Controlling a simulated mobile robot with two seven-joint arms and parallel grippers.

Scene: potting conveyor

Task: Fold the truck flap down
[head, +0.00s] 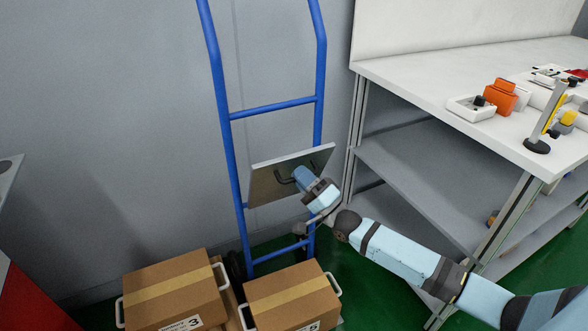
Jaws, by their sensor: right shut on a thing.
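The blue hand truck (231,150) stands upright against the grey wall. Its flap (262,188) is a flat grey-brown plate across the lower frame, tilted, with its light edge along the top. A dark handle (282,178) sticks out of the flap's front face. My right gripper (296,176) is at this handle and shut on it; the fingertips are partly hidden by the gripper's own body. The flap's hinge is hidden from this view. My left gripper is not in view.
Two taped cardboard boxes with white handles, a left one (172,291) and a right one (291,299), stand in front of the truck's foot. A white workbench (430,92) with a lower shelf (425,180) stands at right. Green floor (375,285) shows between boxes and bench.

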